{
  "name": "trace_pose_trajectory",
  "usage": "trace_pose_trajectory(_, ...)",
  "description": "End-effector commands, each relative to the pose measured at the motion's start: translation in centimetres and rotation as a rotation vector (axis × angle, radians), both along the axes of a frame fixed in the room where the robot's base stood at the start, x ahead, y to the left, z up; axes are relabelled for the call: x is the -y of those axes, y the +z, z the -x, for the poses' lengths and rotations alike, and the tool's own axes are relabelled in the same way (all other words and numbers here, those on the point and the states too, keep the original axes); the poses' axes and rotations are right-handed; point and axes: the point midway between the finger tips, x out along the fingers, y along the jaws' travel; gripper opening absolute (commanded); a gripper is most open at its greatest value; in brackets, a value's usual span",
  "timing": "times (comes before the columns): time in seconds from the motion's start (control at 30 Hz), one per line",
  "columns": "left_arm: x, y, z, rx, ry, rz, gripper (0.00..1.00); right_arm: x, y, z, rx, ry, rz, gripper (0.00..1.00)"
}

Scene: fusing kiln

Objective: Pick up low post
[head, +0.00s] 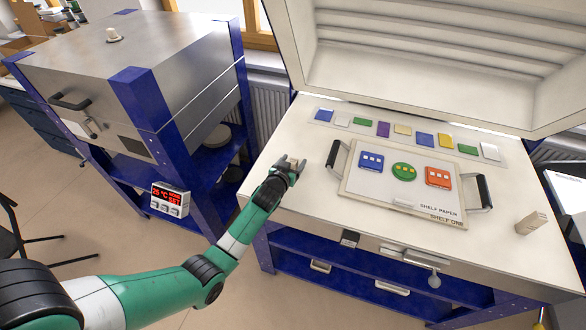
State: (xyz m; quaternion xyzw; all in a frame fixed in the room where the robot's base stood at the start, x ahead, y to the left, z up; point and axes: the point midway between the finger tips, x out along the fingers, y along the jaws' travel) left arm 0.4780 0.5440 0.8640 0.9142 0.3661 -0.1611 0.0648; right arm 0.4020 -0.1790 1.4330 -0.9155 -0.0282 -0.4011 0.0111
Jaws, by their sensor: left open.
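My left gripper (290,168) is open at the left edge of the pale kiln bed (300,128). A small beige block (293,160), likely the low post, shows between its fingers; whether they touch it cannot be told. The block's lower part is hidden by the gripper. My right gripper is not in view.
A white shelf (350,185) with two dark handles lies mid-bed, carrying blue, green and orange glass pieces. A row of coloured samples (402,133) lies behind it. The raised lid (420,70) stands at the back. A closed metal kiln (130,60) is at left.

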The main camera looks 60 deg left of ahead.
Motion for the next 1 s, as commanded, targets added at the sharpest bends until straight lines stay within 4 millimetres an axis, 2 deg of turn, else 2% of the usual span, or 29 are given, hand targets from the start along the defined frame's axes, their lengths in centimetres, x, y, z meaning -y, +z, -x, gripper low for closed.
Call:
trace_pose_trajectory(0.13, 0.0, 0.1, 0.0, 0.0, 0.0, 0.0, 0.71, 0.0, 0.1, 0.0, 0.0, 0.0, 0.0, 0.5)
trace_pose_trajectory(0.53, 0.1, 0.0, 0.1, -0.001, 0.0, 0.0, 0.0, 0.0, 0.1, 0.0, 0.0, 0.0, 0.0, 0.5)
trace_pose_trajectory(0.87, 0.1, 0.2, 0.0, -0.001, 0.0, 0.001, 0.0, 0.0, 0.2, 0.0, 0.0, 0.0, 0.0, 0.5)
trace_pose_trajectory(1.0, 0.1, 1.1, 0.0, 0.0, 0.0, 0.0, 0.0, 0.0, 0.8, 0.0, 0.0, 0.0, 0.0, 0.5)
